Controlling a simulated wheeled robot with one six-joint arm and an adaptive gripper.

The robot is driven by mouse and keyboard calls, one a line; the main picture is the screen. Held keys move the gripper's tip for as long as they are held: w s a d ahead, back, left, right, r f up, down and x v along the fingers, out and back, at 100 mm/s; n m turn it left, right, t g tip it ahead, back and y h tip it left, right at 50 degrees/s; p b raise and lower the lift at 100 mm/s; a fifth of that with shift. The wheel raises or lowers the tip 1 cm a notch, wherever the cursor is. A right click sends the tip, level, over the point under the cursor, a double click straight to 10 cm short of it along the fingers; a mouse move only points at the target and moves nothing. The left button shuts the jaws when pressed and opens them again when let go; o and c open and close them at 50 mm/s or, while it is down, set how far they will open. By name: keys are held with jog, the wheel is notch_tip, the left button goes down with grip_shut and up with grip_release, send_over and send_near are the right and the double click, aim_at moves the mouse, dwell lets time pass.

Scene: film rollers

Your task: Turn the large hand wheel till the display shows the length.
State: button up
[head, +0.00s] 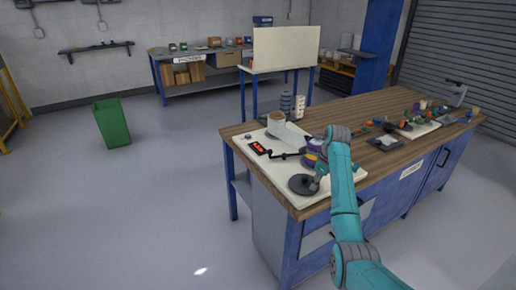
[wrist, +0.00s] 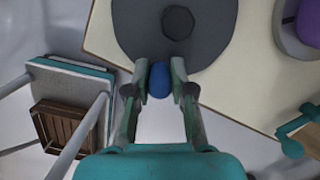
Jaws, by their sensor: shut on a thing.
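The large hand wheel (head: 303,185) is a dark grey disc at the near left corner of the cream board (head: 345,177) on the workbench. In the wrist view the wheel (wrist: 205,40) fills the top middle, with a darker round hub. Its blue knob (wrist: 159,80) stands at the rim nearest me. My gripper (wrist: 159,82) is shut on this knob, one finger on each side. In the head view my gripper (head: 320,180) is small and partly hidden by my arm. The display (head: 258,148) is dark with red marks, too small to read.
A dark crank-like bar (head: 285,155) lies between. Small parts and trays crowd the bench's right side. A green bin (head: 112,123) stands on the open floor.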

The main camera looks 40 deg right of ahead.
jog(key=shift+w+d, duration=0.2)
jog(key=shift+d, duration=0.85)
jog(key=shift+w+d, duration=0.65)
jog(key=shift+d, duration=0.25)
jog(key=shift+w+d, duration=0.3)
jog(key=shift+w, duration=0.2)
jog(key=shift+w+d, duration=0.25)
jog(key=shift+w, duration=0.2)
